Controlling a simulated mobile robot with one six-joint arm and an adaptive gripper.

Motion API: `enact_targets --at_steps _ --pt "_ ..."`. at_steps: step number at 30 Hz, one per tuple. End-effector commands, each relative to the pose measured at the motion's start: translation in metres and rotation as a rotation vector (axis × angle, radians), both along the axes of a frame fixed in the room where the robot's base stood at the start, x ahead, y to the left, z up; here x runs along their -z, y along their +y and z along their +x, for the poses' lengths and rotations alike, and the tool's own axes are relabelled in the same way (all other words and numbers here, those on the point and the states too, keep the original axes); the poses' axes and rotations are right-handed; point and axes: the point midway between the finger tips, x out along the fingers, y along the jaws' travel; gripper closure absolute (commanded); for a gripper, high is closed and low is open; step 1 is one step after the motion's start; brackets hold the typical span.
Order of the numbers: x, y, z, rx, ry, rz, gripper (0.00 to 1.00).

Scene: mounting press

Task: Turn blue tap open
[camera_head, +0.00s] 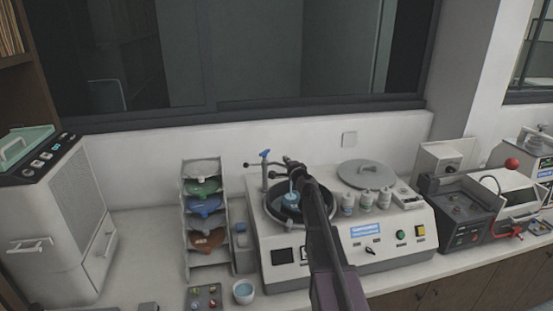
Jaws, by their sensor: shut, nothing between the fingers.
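My gripper (289,166) is to the right of the tap and slightly lower in the picture, above the machine's round dark bowl. Its fingers are small and dark here, and it is shut and empty. It appears apart from the tap, though depth is hard to judge. My arm hides part of the bowl and the machine's front panel.
A light-blue piece (291,199) shows in the bowl below my gripper. A round grey lid (364,174) and several small bottles (366,201) stand to the right. A rack of coloured discs (205,206) stands left. The wall is close behind the tap.

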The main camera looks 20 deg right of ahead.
Motion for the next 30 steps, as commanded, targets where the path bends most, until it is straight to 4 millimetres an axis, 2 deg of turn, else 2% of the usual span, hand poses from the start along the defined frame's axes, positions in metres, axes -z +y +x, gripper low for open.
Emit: enact_targets --at_steps 1,3,10,15,25,26,30 --pt "0.0 -0.005 -0.011 0.002 0.0 0.0 1.0" --pt "0.0 -0.011 -0.021 0.001 0.0 0.0 1.0" --pt "0.0 -0.026 -0.044 0.0 0.0 0.0 1.0" --pt "0.0 -0.03 -0.051 -0.001 0.0 0.0 1.0" --pt "0.0 -0.031 -0.051 -0.003 0.0 0.0 1.0" --pt "0.0 -0.031 -0.051 -0.003 0.0 0.0 0.94" --pt "0.001 -0.027 -0.053 -0.012 0.002 -0.009 0.52"
